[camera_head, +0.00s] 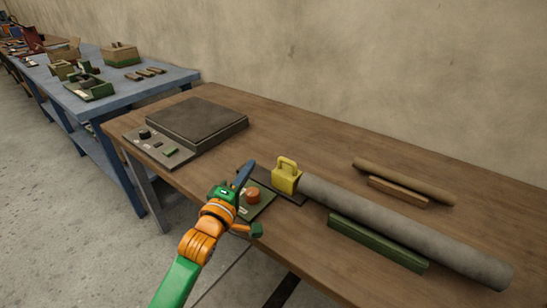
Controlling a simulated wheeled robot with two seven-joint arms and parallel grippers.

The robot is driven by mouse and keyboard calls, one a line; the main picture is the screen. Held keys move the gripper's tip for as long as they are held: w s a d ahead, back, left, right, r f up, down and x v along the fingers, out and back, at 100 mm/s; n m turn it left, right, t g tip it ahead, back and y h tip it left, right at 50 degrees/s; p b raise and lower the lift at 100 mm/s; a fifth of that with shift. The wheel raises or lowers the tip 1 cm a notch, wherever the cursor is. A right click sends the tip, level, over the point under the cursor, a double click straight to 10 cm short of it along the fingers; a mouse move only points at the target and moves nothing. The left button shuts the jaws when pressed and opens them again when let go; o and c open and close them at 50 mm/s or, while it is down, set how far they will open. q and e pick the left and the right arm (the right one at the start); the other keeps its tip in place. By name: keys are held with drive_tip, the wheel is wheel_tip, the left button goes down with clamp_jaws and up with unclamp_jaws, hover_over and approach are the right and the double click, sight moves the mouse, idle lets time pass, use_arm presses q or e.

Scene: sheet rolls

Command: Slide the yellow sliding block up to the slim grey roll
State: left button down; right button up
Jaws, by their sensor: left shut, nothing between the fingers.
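The yellow sliding block (286,178), with a loop handle on top, stands upright on a dark strip (262,184) on the brown table. The slim grey roll (400,231) lies on the table to its right, running toward the lower right. The block's right side meets the roll's near-left end in the picture; I cannot tell whether they touch or a small gap is left. My left gripper (247,167) is shut and empty, a short way left of the block and apart from it. My right gripper is not in view.
An orange button (253,195) on a green plate is close beside my left gripper. A green bar (376,242) lies in front of the roll. A dark flat-topped device (198,122) stands at the table's left. A blue table (110,90) stands beyond.

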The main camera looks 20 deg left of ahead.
sight(275, 173)
use_arm(q)
drive_tip(key=w, duration=0.7)
drive_tip(key=shift+w+d+b, duration=0.2)
drive_tip(key=shift+w+b, duration=0.15)
drive_tip(key=shift+b, duration=0.05)
drive_tip(key=s+d, duration=0.2)
drive_tip(key=d, duration=0.1)
drive_tip(key=shift+d+f+p, duration=0.15)
drive_tip(key=shift+d+p, duration=0.05)
drive_tip(key=shift+p, duration=0.15)
drive_tip(key=shift+d, duration=0.15)
drive_tip(key=shift+f, duration=0.1)
drive_tip(key=shift+s+d+p, duration=0.15)
drive_tip(key=shift+d+p, duration=0.15)
drive_tip(key=shift+d, duration=0.3)
